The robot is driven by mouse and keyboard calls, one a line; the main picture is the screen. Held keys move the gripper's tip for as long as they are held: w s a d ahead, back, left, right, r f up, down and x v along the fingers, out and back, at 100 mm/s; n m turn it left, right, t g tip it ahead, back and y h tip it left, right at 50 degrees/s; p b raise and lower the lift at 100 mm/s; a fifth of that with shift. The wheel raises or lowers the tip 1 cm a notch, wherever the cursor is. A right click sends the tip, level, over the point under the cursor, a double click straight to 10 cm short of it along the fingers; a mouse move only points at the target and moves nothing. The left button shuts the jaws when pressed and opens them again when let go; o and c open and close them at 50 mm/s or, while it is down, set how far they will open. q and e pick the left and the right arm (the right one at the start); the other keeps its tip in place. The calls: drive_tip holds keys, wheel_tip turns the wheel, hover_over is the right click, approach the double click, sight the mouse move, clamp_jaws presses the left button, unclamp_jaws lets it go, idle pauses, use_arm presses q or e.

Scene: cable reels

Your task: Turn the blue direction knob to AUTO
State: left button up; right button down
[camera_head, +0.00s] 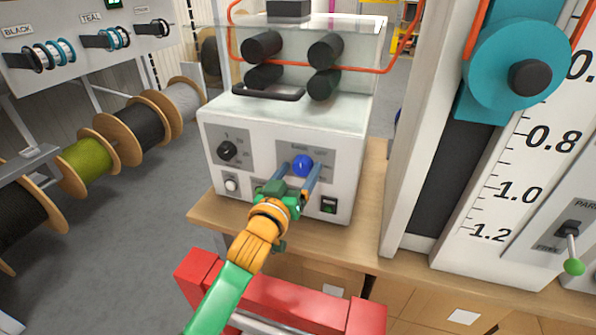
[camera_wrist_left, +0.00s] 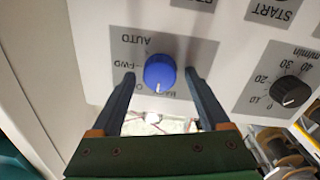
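The blue direction knob (camera_head: 303,166) is on a grey label plate on the front of a white machine (camera_head: 265,190). In the left wrist view the knob (camera_wrist_left: 160,73) has a white mark on its lower edge. The AUTO label (camera_wrist_left: 138,41) is up and left of the knob, with FWD to its left; the lower labels are partly hidden. My left gripper (camera_head: 297,174) is open, with its two blue fingers on either side of the knob. In the left wrist view its fingers (camera_wrist_left: 160,74) show gaps to the knob. My right gripper is not in view.
Rollers with orange cable (camera_head: 350,70) stand on top. A tall scale panel (camera_head: 520,150) stands at right. Cable reels (camera_head: 140,125) are at left.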

use_arm(q)
clamp_jaws()
